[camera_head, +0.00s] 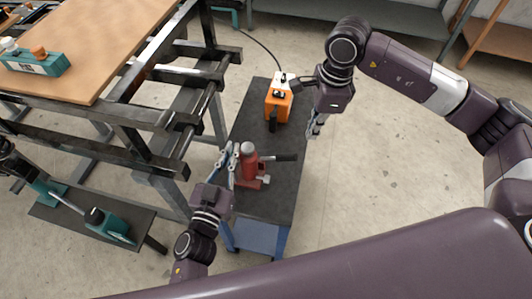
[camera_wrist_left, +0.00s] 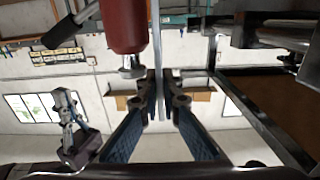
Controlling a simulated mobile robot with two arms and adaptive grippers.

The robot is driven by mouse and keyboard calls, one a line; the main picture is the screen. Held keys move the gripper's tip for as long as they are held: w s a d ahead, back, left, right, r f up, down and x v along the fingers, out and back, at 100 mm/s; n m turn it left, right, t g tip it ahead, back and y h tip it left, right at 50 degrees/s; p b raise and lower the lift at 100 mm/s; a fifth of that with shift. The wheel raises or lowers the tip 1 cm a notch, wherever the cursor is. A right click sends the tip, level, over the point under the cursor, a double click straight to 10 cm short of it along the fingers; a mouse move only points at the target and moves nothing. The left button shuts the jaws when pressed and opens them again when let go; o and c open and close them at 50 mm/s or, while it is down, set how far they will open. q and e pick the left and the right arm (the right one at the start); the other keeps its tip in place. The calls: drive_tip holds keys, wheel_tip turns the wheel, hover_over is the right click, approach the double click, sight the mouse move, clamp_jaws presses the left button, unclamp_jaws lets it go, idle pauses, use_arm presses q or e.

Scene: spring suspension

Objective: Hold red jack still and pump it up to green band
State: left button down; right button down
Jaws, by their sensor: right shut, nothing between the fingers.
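The red jack (camera_head: 249,163) stands on the dark cart top, with its dark handle (camera_head: 284,157) pointing right. My left gripper (camera_head: 230,158) is just left of the jack. In the left wrist view the fingertips (camera_wrist_left: 161,85) are close together, with a thin grey upright strip (camera_wrist_left: 157,40) between them. Whether they press on it is unclear. The jack's red body (camera_wrist_left: 124,22) is beside the fingers there, apart from them. My right gripper (camera_head: 315,126) is shut and empty by the cart's right edge, away from the handle. I cannot make out a green band.
An orange tool (camera_head: 278,102) stands at the far end of the cart top (camera_head: 262,204). A metal-framed workbench (camera_head: 120,45) is close on the left, and a low shelf with a teal tool (camera_head: 108,224) is at lower left. The floor right of the cart is clear.

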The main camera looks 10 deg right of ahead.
idle(0.3)
drive_tip(key=shift+w+a+f, duration=0.1)
drive_tip(key=shift+a+f, duration=0.2)
drive_tip(key=shift+a, duration=0.3)
drive_tip(key=shift+w+a+f, duration=0.1)
drive_tip(key=shift+a+f, duration=0.15)
drive_tip(key=shift+a, duration=0.3)
drive_tip(key=shift+w+a+f, duration=0.1)
drive_tip(key=shift+a+f, duration=0.2)
drive_tip(key=shift+a, duration=0.3)
drive_tip(key=shift+f, duration=0.1)
